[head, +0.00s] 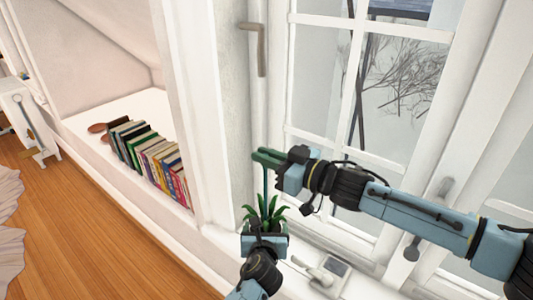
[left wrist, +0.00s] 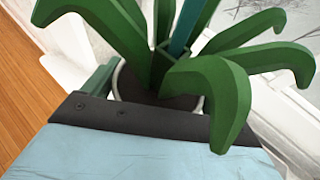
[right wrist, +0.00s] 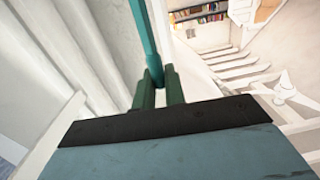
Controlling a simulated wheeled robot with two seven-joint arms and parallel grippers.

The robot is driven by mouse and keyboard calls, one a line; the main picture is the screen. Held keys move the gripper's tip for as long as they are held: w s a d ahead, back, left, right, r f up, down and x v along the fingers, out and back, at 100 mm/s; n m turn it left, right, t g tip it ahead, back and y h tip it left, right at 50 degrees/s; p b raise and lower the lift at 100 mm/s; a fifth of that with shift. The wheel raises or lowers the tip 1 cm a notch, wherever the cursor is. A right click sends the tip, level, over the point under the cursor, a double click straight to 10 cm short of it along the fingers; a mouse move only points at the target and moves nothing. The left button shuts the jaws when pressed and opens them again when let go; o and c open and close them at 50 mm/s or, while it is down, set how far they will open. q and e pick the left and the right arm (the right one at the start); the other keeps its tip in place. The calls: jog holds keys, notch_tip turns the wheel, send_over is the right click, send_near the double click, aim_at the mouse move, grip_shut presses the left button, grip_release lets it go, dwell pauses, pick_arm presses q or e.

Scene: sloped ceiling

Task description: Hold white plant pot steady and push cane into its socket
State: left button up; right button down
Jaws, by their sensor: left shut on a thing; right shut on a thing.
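The white plant pot (left wrist: 117,82) shows as a rim with dark soil in the left wrist view, under broad green leaves (left wrist: 220,85). My left gripper (head: 264,230) is shut on the pot at the windowsill and hides most of it. The teal cane (head: 266,185) stands nearly upright above the plant. Its lower end (left wrist: 185,28) meets the square green socket (left wrist: 162,62) among the leaves; I cannot tell how deep it sits. My right gripper (head: 268,157) is shut on the cane's upper part, which also shows between its fingers in the right wrist view (right wrist: 148,45).
A window frame (head: 355,145) with panes and handles rises close behind my right arm. A small grey-and-white device (head: 325,270) lies on the sill right of the pot. A row of books (head: 150,155) stands in the alcove at the left, beyond a white wall post.

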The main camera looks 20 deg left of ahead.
jog(key=shift+f, duration=0.45)
jog(key=c, duration=1.4)
grip_release()
jog(key=shift+v, duration=3.75)
